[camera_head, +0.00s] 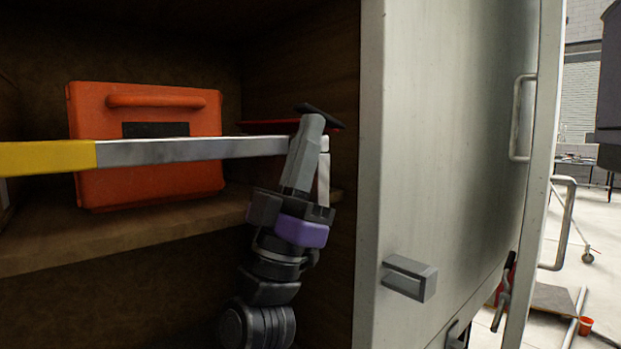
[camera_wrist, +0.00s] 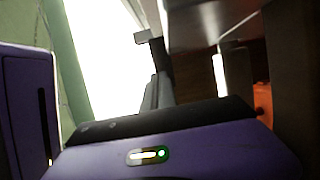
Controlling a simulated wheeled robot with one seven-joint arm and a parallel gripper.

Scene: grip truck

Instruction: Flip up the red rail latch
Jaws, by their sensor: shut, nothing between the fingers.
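The red rail latch (camera_head: 268,127) shows in the head view as a thin, flat red piece at the right end of the rail (camera_head: 190,151), partly hidden behind my gripper. The rail is a grey bar with a yellow left section, running across the front of the shelf. My gripper (camera_head: 316,116) points up at the rail's right end, with its dark fingertips overlapping the latch in the picture. It is shut with nothing between the fingers. I cannot tell whether it touches the latch. In the wrist view my gripper's fingers (camera_wrist: 156,62) reach up; I cannot make out the latch there.
An orange case (camera_head: 150,180) with a handle stands on the wooden shelf (camera_head: 110,234) behind the rail. A pale metal door or panel (camera_head: 450,150) stands close to the right of my arm, with a grey block (camera_head: 410,278) sticking out. Open floor lies farther right.

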